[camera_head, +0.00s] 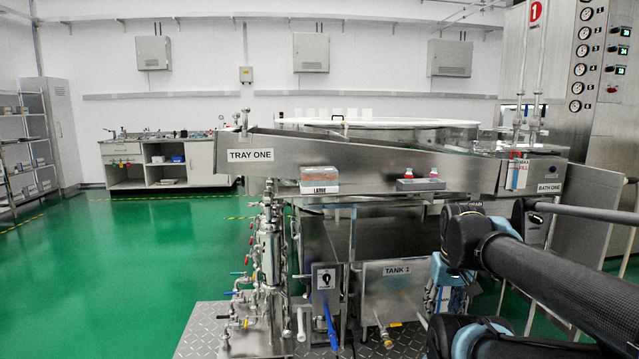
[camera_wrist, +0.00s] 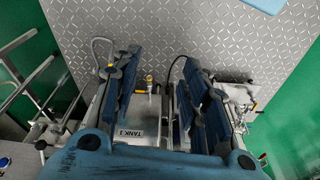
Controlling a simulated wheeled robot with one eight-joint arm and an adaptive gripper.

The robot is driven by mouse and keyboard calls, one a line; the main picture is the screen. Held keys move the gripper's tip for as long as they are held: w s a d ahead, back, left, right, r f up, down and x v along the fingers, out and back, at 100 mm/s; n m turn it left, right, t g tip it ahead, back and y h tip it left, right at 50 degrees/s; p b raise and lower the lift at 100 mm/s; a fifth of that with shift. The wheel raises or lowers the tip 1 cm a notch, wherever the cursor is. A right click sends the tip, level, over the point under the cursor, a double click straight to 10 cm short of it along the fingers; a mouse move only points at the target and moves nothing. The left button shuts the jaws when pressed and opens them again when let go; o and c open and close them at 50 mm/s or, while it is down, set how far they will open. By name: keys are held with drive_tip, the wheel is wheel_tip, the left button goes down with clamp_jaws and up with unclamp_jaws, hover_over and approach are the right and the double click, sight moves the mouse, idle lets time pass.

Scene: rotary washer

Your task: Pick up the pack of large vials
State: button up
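The pack of large vials (camera_head: 320,181) sits on a small ledge on the front of the steel washer, left of centre in the head view. It looks like a clear-topped box with a reddish-brown tint and a white label reading LARGE. My gripper (camera_wrist: 157,75) shows in the wrist view with its two blue fingers spread apart and nothing between them. It points down toward the tank panel and the floor plate. The pack is not in the wrist view. In the head view my arm is at the lower right, apart from the pack, and the gripper's fingers cannot be made out.
The washer (camera_head: 400,160) has a TRAY ONE sign. Below it are the TANK 1 panel (camera_head: 392,285), pipes and valves (camera_head: 270,250). Green floor (camera_head: 130,260) is clear at left.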

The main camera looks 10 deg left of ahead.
drive_tip(key=o, duration=0.9)
drive_tip(key=w+a+r+n, duration=0.1)
drive_tip(key=w+r, duration=0.1)
drive_tip(key=r, duration=0.1)
drive_tip(key=w+a+r+n, duration=0.1)
drive_tip(key=w+r, duration=0.1)
drive_tip(key=r, duration=0.1)
drive_tip(key=w+a+r+n, duration=0.1)
drive_tip(key=w+r, duration=0.1)
drive_tip(key=r, duration=0.1)
drive_tip(key=shift+w+a+r+y, duration=0.1)
drive_tip(key=shift+w+a+y, duration=0.1)
drive_tip(key=shift+y, duration=0.2)
wheel_tip(320, 180, up, 29)
drive_tip(key=n+g+y, duration=0.3)
drive_tip(key=n, duration=1.4)
hover_over(320, 169)
drive_tip(key=w+d, duration=0.2)
drive_tip(key=d, duration=0.2)
drive_tip(key=x, duration=1.1)
drive_tip(key=shift+s, duration=0.35)
drive_tip(key=x, duration=0.4)
drive_tip(key=shift+a+r, duration=0.1)
drive_tip(key=shift+a, duration=0.15)
drive_tip(key=shift+a+f, duration=0.2)
drive_tip(key=shift+f, duration=0.35)
drive_tip(key=shift+s+f, duration=0.1)
drive_tip(key=shift+f, duration=0.15)
drive_tip(key=c, duration=1.3)
